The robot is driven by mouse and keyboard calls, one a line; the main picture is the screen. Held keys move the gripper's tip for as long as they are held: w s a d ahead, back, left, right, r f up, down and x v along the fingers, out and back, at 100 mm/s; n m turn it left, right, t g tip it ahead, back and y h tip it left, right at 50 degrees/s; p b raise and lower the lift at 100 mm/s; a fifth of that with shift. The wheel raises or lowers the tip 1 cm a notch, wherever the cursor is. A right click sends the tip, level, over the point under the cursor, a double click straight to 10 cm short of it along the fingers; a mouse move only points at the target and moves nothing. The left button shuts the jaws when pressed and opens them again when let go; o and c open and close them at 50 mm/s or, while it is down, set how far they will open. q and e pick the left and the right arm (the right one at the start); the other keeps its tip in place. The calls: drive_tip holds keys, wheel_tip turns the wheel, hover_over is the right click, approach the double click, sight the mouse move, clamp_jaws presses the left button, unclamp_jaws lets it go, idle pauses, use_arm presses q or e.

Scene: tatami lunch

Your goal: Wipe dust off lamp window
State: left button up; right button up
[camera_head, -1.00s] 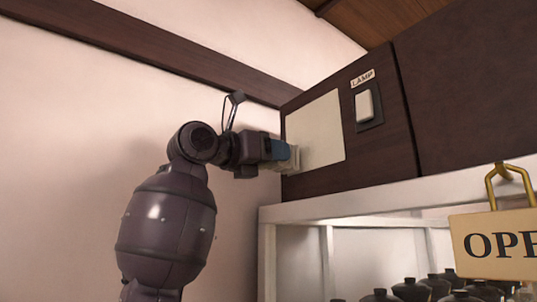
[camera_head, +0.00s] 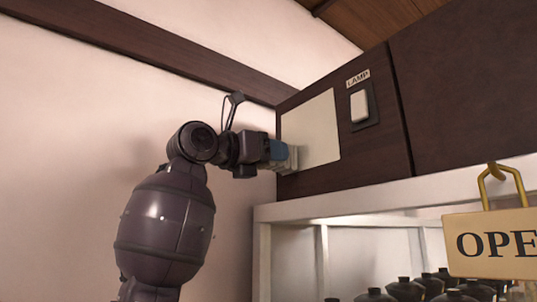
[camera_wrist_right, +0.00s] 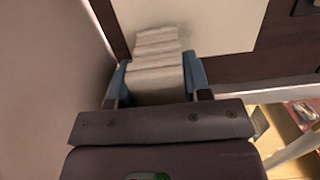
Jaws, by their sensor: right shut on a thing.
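The lamp window (camera_head: 312,131) is a pale cream panel on the dark wooden cabinet front, left of the lamp switch. It also shows in the right wrist view (camera_wrist_right: 222,24). My right gripper (camera_head: 278,153) is at the window's lower left corner. It is shut on a folded pale cloth (camera_wrist_right: 157,62), which sits between the blue fingers in the right wrist view. The cloth's far end overlaps the window's edge; I cannot tell how firmly it touches. No distinct dust shows on the visible part of the window. My left gripper is not in view.
A white lamp switch (camera_head: 360,106) with a LAMP label (camera_head: 358,77) is right of the window. Below, a white shelf (camera_head: 345,205) holds several dark lidded bowls (camera_head: 405,289). An OPEN sign (camera_head: 492,245) hangs from a brass hook at right. A plain wall is at left.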

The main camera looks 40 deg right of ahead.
drive_tip(key=shift+d, duration=0.65)
drive_tip(key=shift+s, duration=0.15)
drive_tip(key=shift+s+a+f+b, duration=0.1)
drive_tip(key=shift+s+b, duration=0.3)
drive_tip(key=shift+s, duration=0.15)
drive_tip(key=shift+s+a+b, duration=0.15)
drive_tip(key=shift+s+b, duration=0.1)
drive_tip(key=shift+s, duration=0.45)
drive_tip(key=shift+s+a+b, duration=0.1)
drive_tip(key=shift+s+b, duration=0.15)
drive_tip(key=shift+s, duration=0.4)
drive_tip(key=shift+d, duration=0.1)
drive_tip(key=shift+w+d+p, duration=0.1)
drive_tip(key=shift+w+p, duration=0.25)
drive_tip(key=shift+w, duration=0.2)
drive_tip(key=shift+w+d+p, duration=0.2)
drive_tip(key=shift+w+p, duration=0.45)
drive_tip(key=shift+w, duration=0.8)
drive_tip(key=shift+a, duration=0.15)
